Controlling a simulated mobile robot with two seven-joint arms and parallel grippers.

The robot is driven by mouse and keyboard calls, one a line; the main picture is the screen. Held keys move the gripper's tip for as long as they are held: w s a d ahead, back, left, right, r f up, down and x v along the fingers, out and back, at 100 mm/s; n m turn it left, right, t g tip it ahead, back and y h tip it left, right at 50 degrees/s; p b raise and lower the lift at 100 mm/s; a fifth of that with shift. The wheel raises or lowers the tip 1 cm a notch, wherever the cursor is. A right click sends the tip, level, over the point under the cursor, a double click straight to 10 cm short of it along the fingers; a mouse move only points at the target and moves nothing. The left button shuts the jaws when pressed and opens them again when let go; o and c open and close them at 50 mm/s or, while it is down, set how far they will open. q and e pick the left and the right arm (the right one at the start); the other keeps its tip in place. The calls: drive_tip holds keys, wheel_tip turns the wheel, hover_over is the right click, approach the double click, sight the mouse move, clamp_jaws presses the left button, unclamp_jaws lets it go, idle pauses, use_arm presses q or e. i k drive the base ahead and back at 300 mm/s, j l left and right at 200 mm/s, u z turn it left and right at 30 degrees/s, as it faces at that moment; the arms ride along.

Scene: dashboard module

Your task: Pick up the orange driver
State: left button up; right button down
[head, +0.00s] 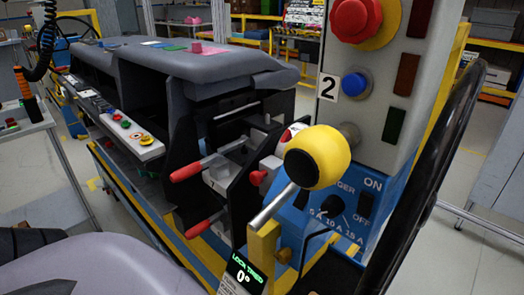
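An orange and black tool (27,97), which looks like the orange driver, is at the far left of the head view. It is upright with a slight tilt, its orange part above its black part, close by a black coiled cord (44,40). Its lower end is by a grey work surface at the left edge; I cannot tell whether it hangs or stands there. Neither of my grippers can be made out in this view.
A grey dashboard module (230,68) with red-handled levers fills the middle. A yellow ball-topped lever (325,157) and a control panel (385,85) with red and blue buttons stand close at right. A grey seat-like surface (110,265) and an unclear dark shape are at lower left.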

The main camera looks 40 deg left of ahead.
sight(24, 84)
drive_tip(key=j+u, duration=0.2)
drive_tip(key=u, duration=0.15)
drive_tip(key=k+j+u, duration=0.1)
drive_tip(key=u, duration=0.2)
drive_tip(key=j+u, duration=0.35)
drive_tip(key=u, duration=1.75)
drive_tip(key=i+j, duration=0.3)
drive_tip(key=i, duration=0.25)
drive_tip(key=i+j+z, duration=0.1)
drive_tip(key=i+j, duration=0.25)
drive_tip(key=i, duration=0.2)
